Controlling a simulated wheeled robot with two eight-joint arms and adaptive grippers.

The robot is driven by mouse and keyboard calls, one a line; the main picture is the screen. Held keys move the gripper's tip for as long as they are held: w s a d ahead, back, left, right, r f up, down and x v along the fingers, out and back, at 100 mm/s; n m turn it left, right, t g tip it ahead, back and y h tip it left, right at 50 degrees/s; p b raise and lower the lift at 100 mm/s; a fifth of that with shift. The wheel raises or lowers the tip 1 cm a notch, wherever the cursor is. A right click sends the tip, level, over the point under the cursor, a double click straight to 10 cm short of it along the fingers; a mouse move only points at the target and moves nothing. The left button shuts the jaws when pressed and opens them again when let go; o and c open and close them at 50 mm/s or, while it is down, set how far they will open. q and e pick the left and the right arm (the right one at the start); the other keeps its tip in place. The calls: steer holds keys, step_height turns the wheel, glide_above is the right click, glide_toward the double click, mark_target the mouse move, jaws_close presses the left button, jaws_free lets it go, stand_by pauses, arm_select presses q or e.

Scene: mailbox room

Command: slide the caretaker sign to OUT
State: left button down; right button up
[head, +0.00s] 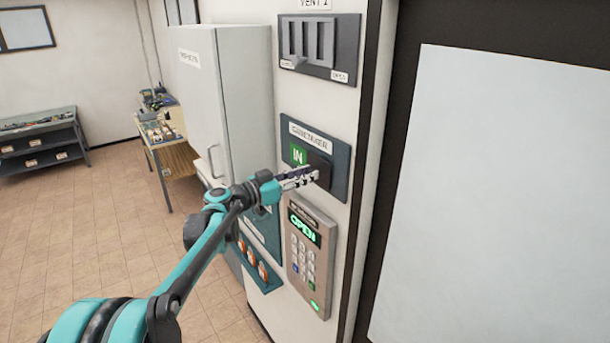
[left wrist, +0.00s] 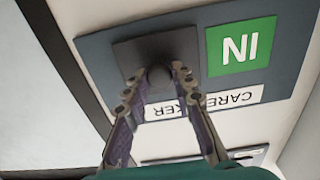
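The caretaker sign (head: 340,169) is a dark blue plate on the wall, labelled CARETAKER, with a green IN field (head: 298,154) showing on its left. A dark square slider (head: 319,168) covers the right part. In the left wrist view the sign is upside down; the slider (left wrist: 184,48) carries a round dark knob (left wrist: 159,78), and the green IN field (left wrist: 241,46) is beside it. My left gripper (head: 312,176) is at the slider. In the left wrist view its open fingers (left wrist: 156,84) stand on either side of the knob; I cannot tell whether they touch it. My right gripper is not in view.
A keypad (head: 312,258) reading OPEN is just below the sign. A vent panel (head: 319,45) is above it. A white cabinet (head: 222,95) stands to the left, and a dark-framed pale panel (head: 490,200) is to the right. The floor at left is clear.

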arm_select(q)
steer(key=w+a, duration=0.2)
steer(key=w, duration=0.1)
steer(key=w+a, duration=0.2)
steer(key=w, duration=0.1)
steer(key=w+a, duration=0.2)
steer(key=w, duration=0.1)
steer(key=shift+a, duration=0.25)
steer(key=shift+a+r, duration=0.1)
steer(key=shift+a, duration=0.05)
steer(key=c, duration=1.3)
jaws_free()
steer(key=shift+w, duration=0.15)
steer(key=v, duration=1.2)
